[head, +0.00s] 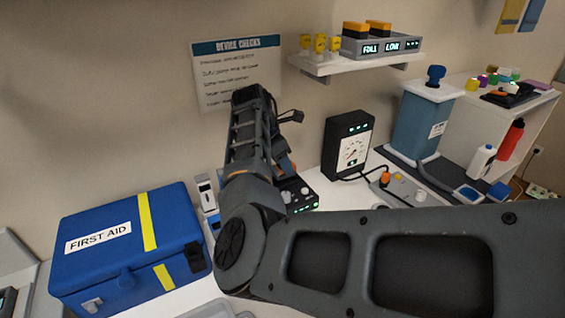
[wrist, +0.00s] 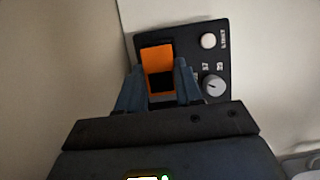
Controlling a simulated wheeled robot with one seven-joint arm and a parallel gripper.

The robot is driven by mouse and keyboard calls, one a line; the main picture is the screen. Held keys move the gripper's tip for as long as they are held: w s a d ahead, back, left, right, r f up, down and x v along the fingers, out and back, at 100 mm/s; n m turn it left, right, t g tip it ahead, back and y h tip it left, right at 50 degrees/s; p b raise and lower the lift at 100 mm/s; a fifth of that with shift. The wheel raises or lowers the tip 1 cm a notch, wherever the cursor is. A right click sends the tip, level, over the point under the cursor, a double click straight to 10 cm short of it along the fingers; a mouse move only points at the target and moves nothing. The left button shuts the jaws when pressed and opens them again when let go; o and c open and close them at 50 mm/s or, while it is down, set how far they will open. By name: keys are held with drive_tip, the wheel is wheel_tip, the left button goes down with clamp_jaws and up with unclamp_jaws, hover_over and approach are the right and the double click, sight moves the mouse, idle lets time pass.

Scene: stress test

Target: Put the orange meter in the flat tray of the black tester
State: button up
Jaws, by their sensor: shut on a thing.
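The orange meter (wrist: 157,54) is between my gripper's fingers in the wrist view, with a dark lower part facing me. My gripper (wrist: 159,72) is shut on it. The black tester (wrist: 209,70) lies just beyond and to the right, with a white button and a grey knob on its face. The meter overlaps the tester's left part. The flat tray is hidden behind the meter and fingers, and I cannot tell whether the meter touches it. In the head view the tester (head: 303,197) shows on the counter, partly hidden by my arm.
A blue first aid case (head: 115,265) stands left of my arm. A black gauge box (head: 348,140) stands behind and right of the tester. A blue machine (head: 422,125) is further right. A wall shelf (head: 345,63) holds a grey battery rack. A white bottle (head: 482,160) stands at right.

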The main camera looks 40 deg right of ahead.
drive_tip(key=shift+f, duration=1.05)
idle(0.6)
drive_tip(key=o, duration=1.1)
drive_tip(key=shift+b+v, duration=0.55)
drive_tip(key=shift+v, duration=3.35)
drive_tip(key=shift+d, duration=0.1)
